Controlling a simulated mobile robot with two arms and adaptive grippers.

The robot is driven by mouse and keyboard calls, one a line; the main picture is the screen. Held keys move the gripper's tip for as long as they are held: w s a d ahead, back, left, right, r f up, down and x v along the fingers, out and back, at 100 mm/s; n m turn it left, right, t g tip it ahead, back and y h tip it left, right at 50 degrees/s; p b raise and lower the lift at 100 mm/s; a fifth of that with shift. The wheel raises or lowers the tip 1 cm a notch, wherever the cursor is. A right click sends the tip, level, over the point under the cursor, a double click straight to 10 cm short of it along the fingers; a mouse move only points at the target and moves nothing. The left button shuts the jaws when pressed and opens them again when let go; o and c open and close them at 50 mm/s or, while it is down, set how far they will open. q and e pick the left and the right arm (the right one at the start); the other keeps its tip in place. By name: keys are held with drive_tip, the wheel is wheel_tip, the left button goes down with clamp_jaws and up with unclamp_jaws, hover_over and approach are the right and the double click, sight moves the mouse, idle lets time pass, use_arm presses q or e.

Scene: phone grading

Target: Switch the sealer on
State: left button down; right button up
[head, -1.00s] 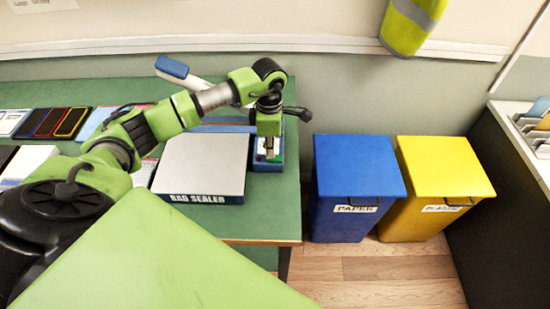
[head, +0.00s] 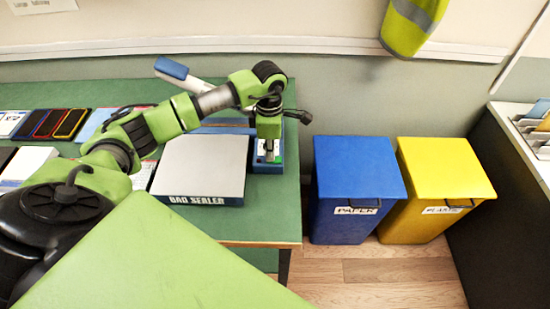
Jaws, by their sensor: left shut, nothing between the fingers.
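The bag sealer (head: 203,165) is a grey-topped block with a dark blue front and white lettering, on the green table. A blue part with a small light panel (head: 277,160) is at its right end. A raised white arm with a blue end (head: 172,68) stands behind it. My left gripper (head: 269,157) points down, shut and empty, over the blue part's panel. The gripper hides some of the panel, and I cannot tell whether the fingertips touch it. My right gripper is not in view.
Several phones (head: 47,123) and a white box (head: 28,162) lie on the left of the table (head: 272,215). A blue paper bin (head: 358,175) and a yellow plastic bin (head: 440,180) stand right of the table. A dark counter (head: 505,210) is at far right.

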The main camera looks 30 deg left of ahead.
use_arm(q)
drive_tip(key=shift+r+p, duration=1.55)
drive_tip(key=shift+r, duration=1.7)
